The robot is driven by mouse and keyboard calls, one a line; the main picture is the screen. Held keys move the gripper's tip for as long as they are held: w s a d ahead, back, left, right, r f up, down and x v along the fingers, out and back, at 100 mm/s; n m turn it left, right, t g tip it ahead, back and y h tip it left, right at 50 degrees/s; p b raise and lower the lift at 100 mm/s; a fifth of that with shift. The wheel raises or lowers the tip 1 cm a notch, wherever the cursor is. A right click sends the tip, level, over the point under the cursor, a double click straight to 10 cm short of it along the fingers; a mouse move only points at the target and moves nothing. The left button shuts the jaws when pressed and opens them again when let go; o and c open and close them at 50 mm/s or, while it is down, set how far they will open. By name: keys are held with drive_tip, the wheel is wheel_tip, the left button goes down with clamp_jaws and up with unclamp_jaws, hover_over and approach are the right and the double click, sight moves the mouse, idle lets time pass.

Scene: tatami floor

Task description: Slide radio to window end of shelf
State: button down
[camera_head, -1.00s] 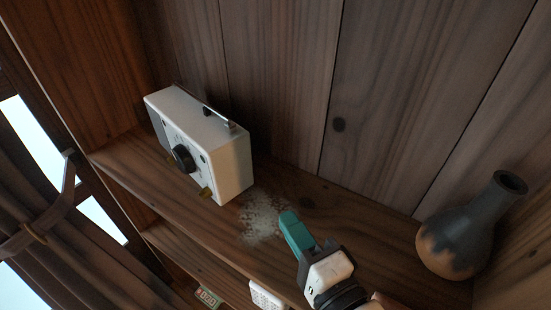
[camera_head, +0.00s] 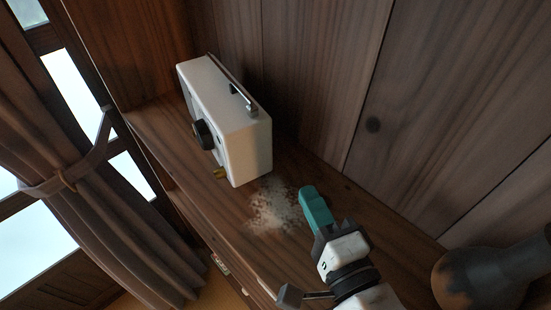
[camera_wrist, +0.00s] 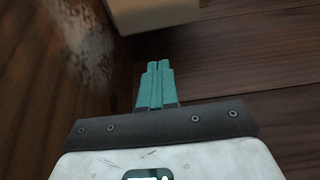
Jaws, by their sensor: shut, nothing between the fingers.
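The white radio (camera_head: 238,127) stands upright on the wooden shelf (camera_head: 372,222), toward its left end in the head view, with a dark dial on its front and a handle on top. The window (camera_head: 75,100) is at the left, past that end of the shelf. My gripper (camera_head: 309,192) is shut and empty, with teal fingers just above the shelf, to the right of the radio and apart from it. The wrist view shows the closed fingers (camera_wrist: 158,68) below the pale lower edge of the radio (camera_wrist: 155,12), with a gap between.
A pale dusty patch (camera_head: 276,207) lies on the shelf between the radio and my gripper. A dark vase (camera_head: 470,280) stands at the right end. A tied curtain (camera_head: 60,170) hangs by the window. Wooden boards back the shelf.

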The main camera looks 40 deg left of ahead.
sight(267, 151)
drive_tip(key=p+x, duration=0.1)
drive_tip(key=x, duration=0.6)
drive_tip(key=shift+r, duration=0.15)
drive_tip(key=shift+s+a+p, duration=0.25)
drive_tip(key=shift+a+p, duration=0.05)
drive_tip(key=shift+a, duration=0.25)
drive_tip(key=shift+s+a+p, duration=0.25)
drive_tip(key=shift+a+p, duration=0.05)
drive_tip(key=shift+a, duration=0.25)
drive_tip(key=shift+s+a, duration=0.2)
drive_tip(key=shift+a, duration=0.45)
